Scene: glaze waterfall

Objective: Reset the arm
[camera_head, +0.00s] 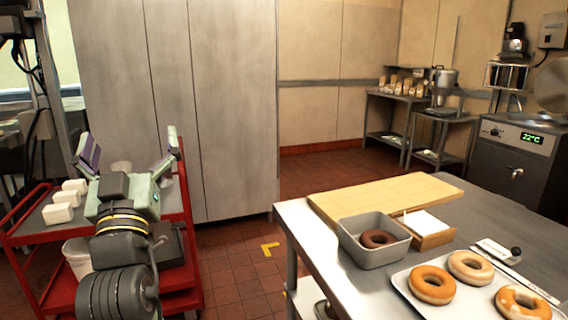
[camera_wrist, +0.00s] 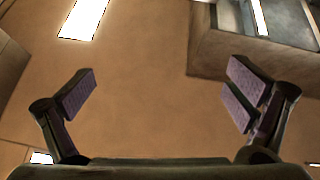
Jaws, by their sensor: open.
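My gripper (camera_head: 130,155) is raised at the left in the head view, in front of a red cart. Its fingers are spread wide apart and hold nothing. In the wrist view my gripper (camera_wrist: 160,100) also shows open, with purple pads on both fingers and only empty space between them. The wrist view faces a plain tan surface and bright light panels. My arm hides part of the cart.
The red cart (camera_head: 28,238) carries several white blocks (camera_head: 64,203). At the right, a steel table (camera_head: 300,225) holds a grey bin (camera_head: 373,250) with a brown doughnut (camera_head: 378,238), a wooden board (camera_head: 385,195) and a tray (camera_head: 405,284) of glazed doughnuts. Tiled floor (camera_head: 235,265) lies between.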

